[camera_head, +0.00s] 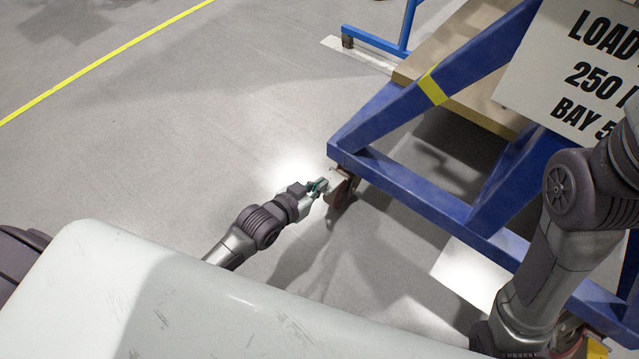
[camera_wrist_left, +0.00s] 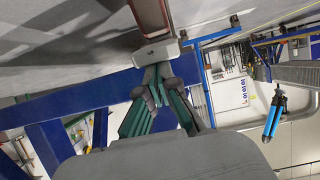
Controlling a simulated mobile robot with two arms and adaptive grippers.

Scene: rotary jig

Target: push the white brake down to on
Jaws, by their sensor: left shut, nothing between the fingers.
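The white brake (camera_head: 336,184) is a small pale lever at the caster under the near left corner of the blue cart frame. In the left wrist view it is a pale, blocky pedal (camera_wrist_left: 158,53) beside the reddish wheel (camera_wrist_left: 149,14). My left gripper (camera_head: 320,187), with green fingers, is shut and empty at the brake. In the left wrist view its fingertips (camera_wrist_left: 157,72) are right against the pedal or very close; I cannot tell whether they touch. The fingers hide part of the brake. My right arm shows at the right, but its gripper is not visible.
The blue frame (camera_head: 400,181) of the cart runs above the caster, bearing a wooden deck (camera_head: 462,112) and a white load sign (camera_head: 575,70). Another blue frame (camera_head: 378,42) stands behind. The grey floor left of the cart is clear, with a yellow line (camera_head: 100,64).

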